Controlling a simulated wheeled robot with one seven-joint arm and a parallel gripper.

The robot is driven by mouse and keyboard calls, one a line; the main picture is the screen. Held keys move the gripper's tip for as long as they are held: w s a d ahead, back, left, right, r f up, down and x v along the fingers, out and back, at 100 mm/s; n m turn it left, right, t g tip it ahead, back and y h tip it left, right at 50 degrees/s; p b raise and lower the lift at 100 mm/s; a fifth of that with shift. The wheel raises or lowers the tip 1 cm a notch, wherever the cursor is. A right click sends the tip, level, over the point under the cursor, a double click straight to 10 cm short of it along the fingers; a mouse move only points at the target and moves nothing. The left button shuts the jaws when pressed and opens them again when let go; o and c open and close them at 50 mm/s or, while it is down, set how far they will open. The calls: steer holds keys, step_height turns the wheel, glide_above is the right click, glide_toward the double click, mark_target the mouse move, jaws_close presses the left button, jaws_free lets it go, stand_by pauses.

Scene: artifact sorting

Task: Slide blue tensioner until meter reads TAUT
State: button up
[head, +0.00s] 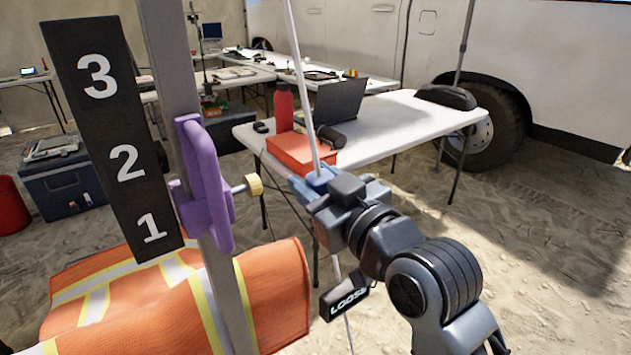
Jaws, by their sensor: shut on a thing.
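The blue tensioner (319,177) sits on a thin, near-vertical white cord (302,85). My gripper (318,184) is shut on it, reaching in from the lower right, and its jaws partly hide the tensioner. The black meter (345,300) hangs on the line below my gripper and reads LOOSE; its right end is partly hidden by my arm.
A grey post (168,65) with a purple handle (204,180) and brass knob (249,186) stands left of my gripper, beside a black 1-2-3 board (108,130). An orange vest (275,290) lies below. A white table (400,125) stands behind.

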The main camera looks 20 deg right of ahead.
mark_target(320, 171)
jaws_close()
steer(key=shift+s+a+r+p, duration=0.1)
steer(key=shift+a+r+p, duration=0.05)
steer(key=shift+r+p, duration=0.55)
steer(key=shift+a+r+p, duration=0.1)
steer(key=shift+r+p, duration=0.4)
steer(key=shift+r, duration=0.3)
steer(key=shift+f, duration=0.1)
steer(key=o, duration=0.9)
jaws_free()
steer(key=shift+s+d+f, duration=0.1)
steer(key=shift+s, duration=0.4)
steer(key=b+v, duration=0.1)
steer(key=v, duration=0.5)
steer(key=shift+s+b, duration=0.3)
steer(key=shift+s, duration=0.05)
